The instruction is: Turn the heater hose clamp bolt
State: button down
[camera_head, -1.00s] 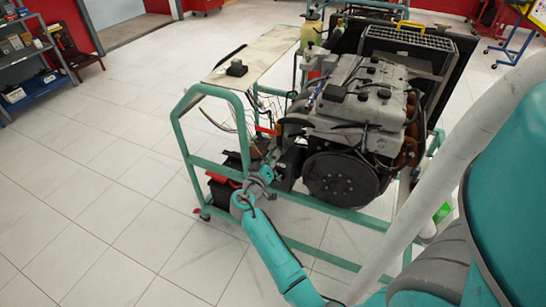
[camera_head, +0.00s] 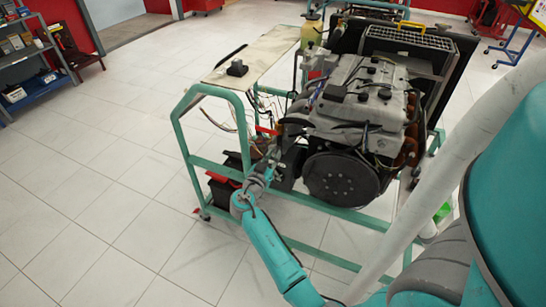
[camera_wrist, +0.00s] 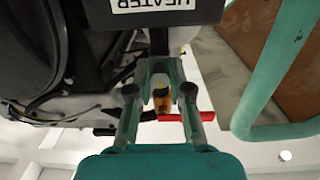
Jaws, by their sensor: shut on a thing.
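My gripper (camera_wrist: 161,72) reaches up to the underside of the unit (camera_wrist: 212,18) labelled HEATER in the wrist view. Its two fingers are closed in around a small part below the label, which I take to be the heater hose clamp bolt. The fingertips hide most of that part. A yellow-orange piece (camera_wrist: 162,100) shows between the fingers, and a red bar (camera_wrist: 187,117) shows behind them. In the head view, my arm reaches to the near left side of the engine (camera_head: 355,105), where the bolt cannot be made out.
The engine sits in a teal tube frame (camera_head: 190,130) on castors. A large black pulley (camera_head: 341,180) is just right of my wrist. Loose wires (camera_head: 262,105) hang below the panel (camera_head: 258,55). The tiled floor at left is clear.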

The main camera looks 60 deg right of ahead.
jog(key=shift+f, duration=0.15)
jog(key=c, duration=1.1)
grip_release()
jog(key=shift+o, duration=0.2)
jog(key=a, duration=1.2)
jog(key=shift+s, duration=0.45)
